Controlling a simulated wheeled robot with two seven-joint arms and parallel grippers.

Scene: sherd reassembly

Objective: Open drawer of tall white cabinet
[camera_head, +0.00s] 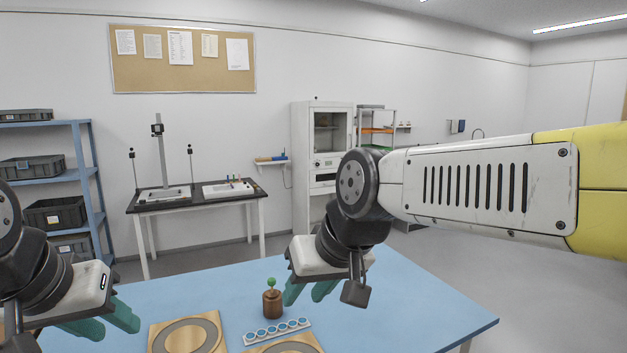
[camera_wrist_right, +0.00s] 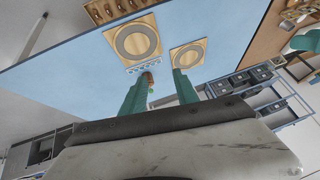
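The tall white cabinet (camera_head: 301,160) stands against the back wall in the head view, right of centre. It has a glass-fronted upper part and a drawer-like front (camera_head: 325,179) below it. My right arm hides part of its lower right side. My right gripper (camera_head: 309,293) hangs over the blue table, well in front of the cabinet, its teal fingers apart and empty. The same fingers show apart in the right wrist view (camera_wrist_right: 160,86). My left gripper (camera_head: 108,322) is at the lower left over the table's edge, its teal fingers pointing right; I see nothing between them.
The blue table (camera_head: 400,300) fills the foreground between me and the cabinet. It bears round-patterned wooden boards (camera_head: 157,338), a white strip with blue wells (camera_head: 251,338) and a brown pot (camera_head: 272,304). A work bench (camera_head: 136,207) and blue shelf (camera_head: 88,160) stand left. Floor is open at right.

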